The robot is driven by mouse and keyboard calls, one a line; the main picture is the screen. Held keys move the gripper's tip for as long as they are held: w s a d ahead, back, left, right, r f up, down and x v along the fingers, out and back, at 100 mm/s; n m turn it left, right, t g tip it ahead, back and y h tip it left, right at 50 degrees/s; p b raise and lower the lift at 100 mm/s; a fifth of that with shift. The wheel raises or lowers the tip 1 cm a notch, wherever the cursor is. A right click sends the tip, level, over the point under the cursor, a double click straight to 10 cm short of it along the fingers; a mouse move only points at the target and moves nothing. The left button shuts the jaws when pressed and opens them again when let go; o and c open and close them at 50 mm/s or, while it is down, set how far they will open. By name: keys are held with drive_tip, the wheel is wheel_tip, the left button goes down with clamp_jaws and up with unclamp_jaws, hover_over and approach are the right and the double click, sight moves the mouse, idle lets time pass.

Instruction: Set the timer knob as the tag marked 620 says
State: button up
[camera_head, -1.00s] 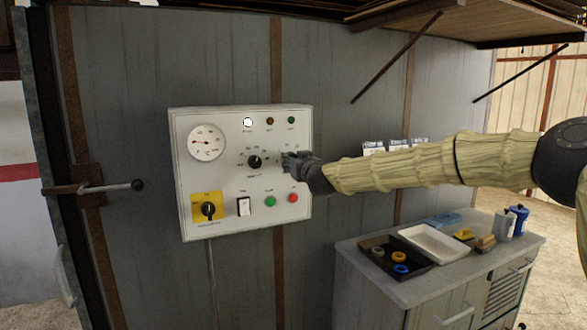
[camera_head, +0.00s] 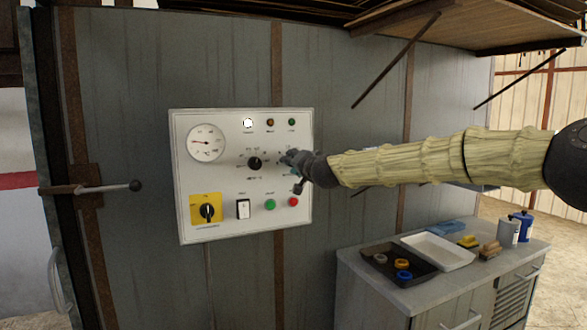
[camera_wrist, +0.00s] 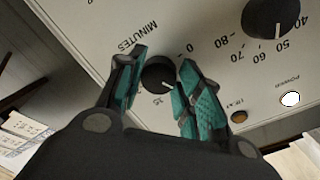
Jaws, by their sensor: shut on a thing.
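The timer knob (camera_wrist: 159,74) is a dark round knob beside the word MINUTES in the wrist view. In the head view my gripper (camera_head: 290,160) is at the right of the white control panel (camera_head: 180,130) and covers the timer knob. Tags (camera_wrist: 18,135) lie at the wrist view's lower left; their writing is too small to read.
A temperature knob (camera_head: 255,163) sits just left of my gripper. The panel also has a gauge (camera_head: 206,143), a yellow-backed switch (camera_head: 207,211), a rocker switch (camera_head: 243,209) and green and red buttons. A cabinet (camera_head: 365,284) with trays stands below right.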

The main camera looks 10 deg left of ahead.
drive_tip(key=shift+m+b, duration=0.6)
drive_tip(key=shift+m, duration=1.2)
drive_tip(key=shift+r, duration=0.1)
drive_tip(key=o, duration=1)
drive_tip(key=v, duration=1.2)
drive_tip(key=shift+d, duration=0.15)
